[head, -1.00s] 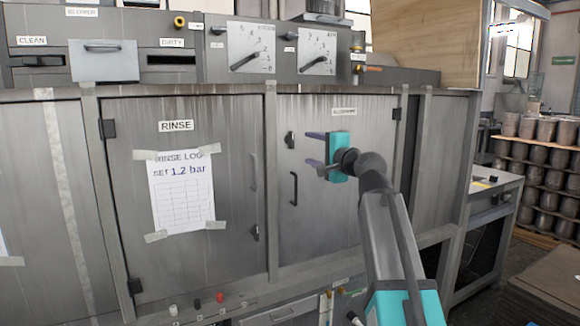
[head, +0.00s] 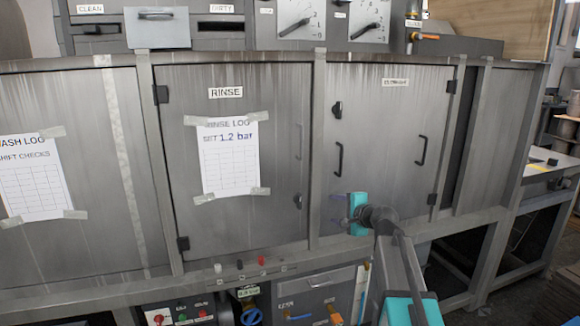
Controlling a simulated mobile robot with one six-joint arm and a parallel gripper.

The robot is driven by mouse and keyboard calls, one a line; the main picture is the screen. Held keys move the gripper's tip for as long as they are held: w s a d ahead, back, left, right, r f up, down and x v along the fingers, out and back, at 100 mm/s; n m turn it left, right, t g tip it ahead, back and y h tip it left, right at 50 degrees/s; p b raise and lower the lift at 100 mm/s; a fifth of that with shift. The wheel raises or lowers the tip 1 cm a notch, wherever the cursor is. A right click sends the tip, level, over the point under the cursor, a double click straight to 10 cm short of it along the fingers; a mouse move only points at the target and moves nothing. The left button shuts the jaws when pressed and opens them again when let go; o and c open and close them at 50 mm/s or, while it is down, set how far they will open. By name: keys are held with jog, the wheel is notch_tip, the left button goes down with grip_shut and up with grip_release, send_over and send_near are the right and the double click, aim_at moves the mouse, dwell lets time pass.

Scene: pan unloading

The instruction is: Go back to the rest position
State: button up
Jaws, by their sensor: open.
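My gripper (head: 342,211) is at the lower right in the head view, in front of the bottom of the right-hand cabinet door (head: 383,130). Its teal body faces left and its two thin dark fingers stand apart, with nothing seen between them. My arm reaches up to it from the bottom right. The door looks shut, with a dark latch at its left and two dark handles. No contact between gripper and door can be made out.
The RINSE door (head: 233,220) with a taped log sheet (head: 230,160) is shut at the left. Gauges and a drawer sit on top of the cabinet. Below are small knobs, a lower drawer (head: 315,283) and a blue valve wheel (head: 252,316). A side bench (head: 545,172) stands at the right.

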jog(key=s+a+f+g, duration=0.1)
jog(key=s+f, duration=0.2)
jog(key=f, duration=0.6)
jog(key=s+a+f+n+g, duration=0.1)
jog(key=s+f+g, duration=0.1)
jog(key=f, duration=0.6)
jog(key=s+a+f+g, duration=0.1)
jog(key=s+a+f, duration=0.15)
jog(key=f, duration=0.65)
jog(key=s+f+n+g+h, duration=0.1)
jog(key=s+f+g, duration=0.1)
jog(key=s+f, duration=0.6)
jog(key=s+f+n+g, duration=0.1)
jog(key=s+f+g, duration=0.2)
jog(key=s+f, duration=0.55)
jog(key=s+f+n+g+h+p, duration=0.15)
jog(key=s+f+n+g, duration=0.3)
jog(key=s+f, duration=1.35)
jog(key=s+d+n+g+h, duration=0.1)
jog(key=s+d+n+g, duration=0.1)
jog(key=s, duration=0.7)
jog(key=s+d+r+n+g+h, duration=0.1)
jog(key=s+d+n+g+h, duration=0.1)
jog(key=s+n, duration=0.3)
jog(key=s+d, duration=0.1)
jog(key=s, duration=0.3)
jog(key=shift+s+d+g, duration=0.2)
jog(key=shift+d+g, duration=0.15)
